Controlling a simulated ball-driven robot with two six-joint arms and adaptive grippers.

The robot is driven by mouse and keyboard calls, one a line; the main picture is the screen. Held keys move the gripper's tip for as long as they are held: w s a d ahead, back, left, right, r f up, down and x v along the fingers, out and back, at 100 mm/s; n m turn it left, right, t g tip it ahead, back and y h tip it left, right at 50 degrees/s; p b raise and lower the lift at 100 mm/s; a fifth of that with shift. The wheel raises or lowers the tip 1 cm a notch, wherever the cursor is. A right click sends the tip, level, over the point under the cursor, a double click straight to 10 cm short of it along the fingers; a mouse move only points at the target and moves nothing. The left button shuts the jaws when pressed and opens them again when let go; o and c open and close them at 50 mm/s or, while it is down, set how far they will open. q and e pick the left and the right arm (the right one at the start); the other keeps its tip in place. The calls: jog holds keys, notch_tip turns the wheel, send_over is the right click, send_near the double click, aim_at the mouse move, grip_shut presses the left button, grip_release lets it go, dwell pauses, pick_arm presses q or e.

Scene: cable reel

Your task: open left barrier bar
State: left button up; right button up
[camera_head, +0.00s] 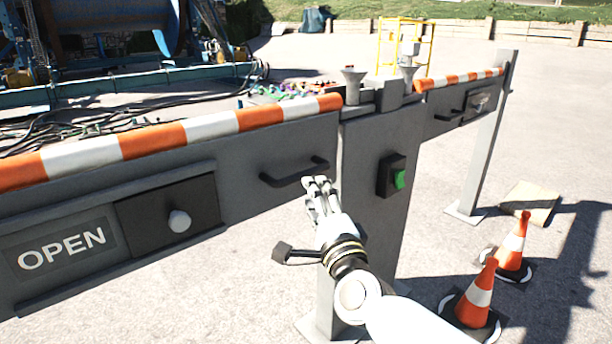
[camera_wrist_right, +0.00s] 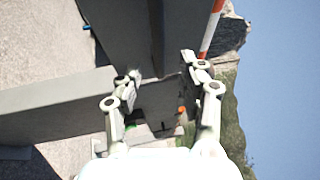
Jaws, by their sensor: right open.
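The left barrier bar (camera_head: 90,152) is a grey panel with an orange and white striped top edge. It runs from the left edge to the grey post (camera_head: 375,215). The right wrist view shows the spread fingers (camera_wrist_right: 163,85) with a grey bar surface at the left. My left gripper is not in view.
A black box with a green button (camera_head: 397,178) is on the post. The right barrier bar (camera_head: 455,108) extends behind it to a far post (camera_head: 488,140). Two traffic cones (camera_head: 476,298) stand at lower right. Pavement is clear between the post and the cones.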

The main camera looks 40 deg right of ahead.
aim_at(304, 176)
jog(key=x, duration=0.7)
jog(key=shift+w+d+f, duration=0.1)
jog(key=shift+w, duration=0.25)
grip_shut()
